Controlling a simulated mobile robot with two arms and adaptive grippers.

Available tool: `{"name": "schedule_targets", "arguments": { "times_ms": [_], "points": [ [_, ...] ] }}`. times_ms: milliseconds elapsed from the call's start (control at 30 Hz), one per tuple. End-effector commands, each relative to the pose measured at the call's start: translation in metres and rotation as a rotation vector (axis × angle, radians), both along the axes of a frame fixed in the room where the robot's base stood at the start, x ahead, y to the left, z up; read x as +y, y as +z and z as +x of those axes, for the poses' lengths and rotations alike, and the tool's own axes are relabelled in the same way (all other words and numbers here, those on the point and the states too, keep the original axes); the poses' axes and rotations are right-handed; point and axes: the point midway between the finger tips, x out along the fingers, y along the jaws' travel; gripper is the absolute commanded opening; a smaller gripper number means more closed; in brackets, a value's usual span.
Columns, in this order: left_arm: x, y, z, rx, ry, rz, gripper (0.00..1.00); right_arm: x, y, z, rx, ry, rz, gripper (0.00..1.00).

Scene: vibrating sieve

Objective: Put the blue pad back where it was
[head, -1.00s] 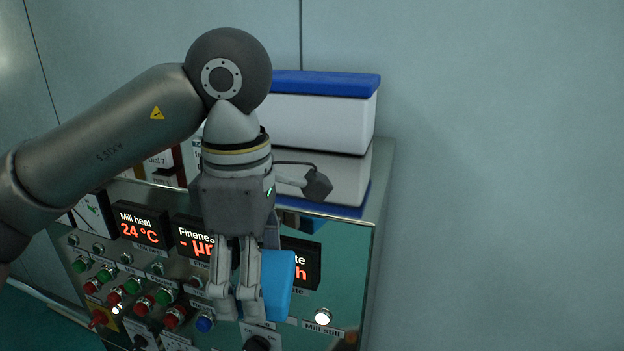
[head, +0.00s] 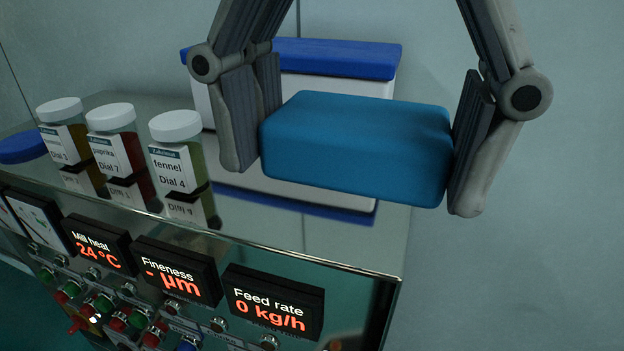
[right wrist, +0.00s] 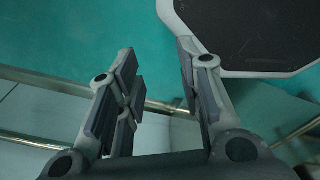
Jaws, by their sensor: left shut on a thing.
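The blue pad (head: 355,150) is a rounded block held up close to the camera in the head view. My left gripper (head: 352,165) is shut on it, with fingers pressed on its left and right ends. The pad is in the air in front of a white box with a blue lid (head: 340,58) and hides much of that box. My right gripper (right wrist: 157,62) shows in the right wrist view, with its fingers apart and nothing between them.
Three white-capped spice jars (head: 178,160) stand on the shiny cabinet top (head: 285,225), left of the box. The front panel carries displays (head: 272,302), buttons and knobs. Bare metal top lies between the jars and the box. Teal floor (right wrist: 80,40) shows in the right wrist view.

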Motion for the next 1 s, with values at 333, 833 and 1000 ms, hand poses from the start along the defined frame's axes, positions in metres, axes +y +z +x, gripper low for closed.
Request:
{"name": "schedule_targets", "arguments": {
  "times_ms": [333,833,1000],
  "points": [
    [0.012,-0.028,0.067,0.008,0.015,-0.001,0.57,-0.001,0.016,-0.024,0.034,-0.001,-0.002,0.34],
    [0.023,-0.09,0.129,0.0,0.012,-0.001,0.57,0.005,0.029,-0.009,0.011,-0.001,0.006,0.34],
    [0.024,-0.102,0.136,0.003,0.012,0.0,0.57,0.005,0.031,-0.009,0.011,-0.001,0.006,0.34]
  ]
}}
